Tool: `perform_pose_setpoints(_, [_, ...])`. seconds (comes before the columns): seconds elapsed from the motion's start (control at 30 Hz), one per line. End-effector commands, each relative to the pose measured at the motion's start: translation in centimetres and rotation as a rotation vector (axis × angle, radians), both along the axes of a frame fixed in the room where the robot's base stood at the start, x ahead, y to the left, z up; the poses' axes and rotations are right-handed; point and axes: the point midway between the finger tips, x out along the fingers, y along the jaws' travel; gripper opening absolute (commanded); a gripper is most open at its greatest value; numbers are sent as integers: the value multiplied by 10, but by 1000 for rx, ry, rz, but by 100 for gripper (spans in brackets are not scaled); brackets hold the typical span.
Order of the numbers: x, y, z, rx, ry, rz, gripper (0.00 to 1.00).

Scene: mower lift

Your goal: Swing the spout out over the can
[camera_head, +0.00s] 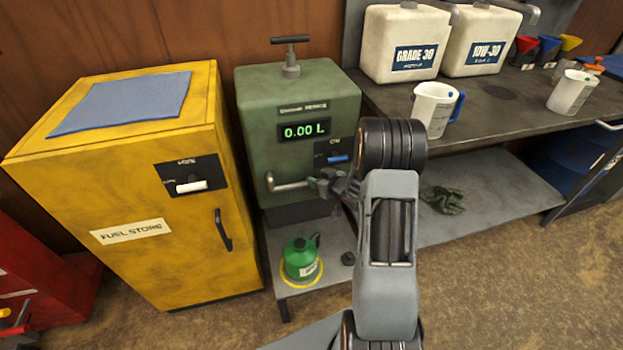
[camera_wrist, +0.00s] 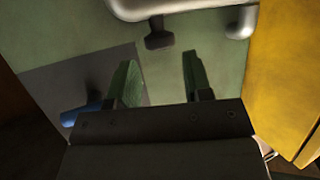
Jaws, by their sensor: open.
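The spout (camera_head: 290,186) is a silver bent tube across the front of the green pump (camera_head: 298,100), above the can. In the wrist view the spout (camera_wrist: 185,10) runs along the top edge, with a dark knob (camera_wrist: 158,36) on it. The green can (camera_head: 300,256) stands upright in a yellow ring on the low stand, with a dark spout of its own. My gripper (camera_head: 322,182) is at the right end of the visible tube. Its fingers (camera_wrist: 162,72) are open and empty, with the knob just beyond their tips and apart from them.
A blue lever (camera_head: 338,159) sits on the pump's panel; its display reads 0.00 L. The yellow fuel store (camera_head: 150,200) stands close on the left. A bench (camera_head: 480,115) with jugs and oil containers is on the right.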

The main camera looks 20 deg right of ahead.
Motion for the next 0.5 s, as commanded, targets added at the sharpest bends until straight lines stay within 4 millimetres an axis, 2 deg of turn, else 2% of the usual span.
perform_pose_setpoints(0.2, [26,7,-13,0,1,0,46])
perform_pose_setpoints(0.5, [39,10,-17,1,0,-1,46])
